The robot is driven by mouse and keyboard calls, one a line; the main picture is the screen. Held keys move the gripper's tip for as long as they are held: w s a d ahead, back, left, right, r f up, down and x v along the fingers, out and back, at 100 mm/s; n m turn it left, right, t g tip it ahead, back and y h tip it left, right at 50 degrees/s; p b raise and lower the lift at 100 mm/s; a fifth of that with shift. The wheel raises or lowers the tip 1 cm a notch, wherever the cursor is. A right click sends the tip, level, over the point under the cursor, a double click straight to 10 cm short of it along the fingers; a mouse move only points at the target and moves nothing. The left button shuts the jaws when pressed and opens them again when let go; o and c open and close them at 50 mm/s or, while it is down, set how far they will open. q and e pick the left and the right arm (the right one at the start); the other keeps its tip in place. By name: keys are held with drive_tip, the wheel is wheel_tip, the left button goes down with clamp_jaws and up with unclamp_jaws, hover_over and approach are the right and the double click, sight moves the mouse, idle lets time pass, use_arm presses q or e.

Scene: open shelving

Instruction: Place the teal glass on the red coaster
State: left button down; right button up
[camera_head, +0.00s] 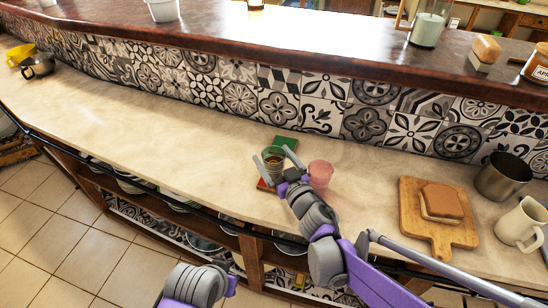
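The teal glass (273,160) is upright on the counter side, seen in the head view. Its lower part is near the red coaster (263,185), whose edge shows just below and left of it. I cannot tell whether the glass touches the coaster. My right gripper (272,154) has one finger on each side of the glass; whether the fingers press on it I cannot tell. My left arm shows at the bottom, but its gripper's fingers are out of the picture.
A green coaster (286,143) lies just behind the glass. A pink glass (320,174) stands close to the right of my gripper. Farther right are a wooden board (412,222) with a sandwich-like block, a metal cup (503,178) and a cream pitcher (521,222).

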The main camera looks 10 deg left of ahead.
drive_tip(key=shift+r+p, duration=0.3)
drive_tip(key=shift+r, duration=0.05)
drive_tip(key=b+v, duration=0.1)
drive_tip(key=v, duration=1.1)
drive_tip(key=shift+f, duration=0.2)
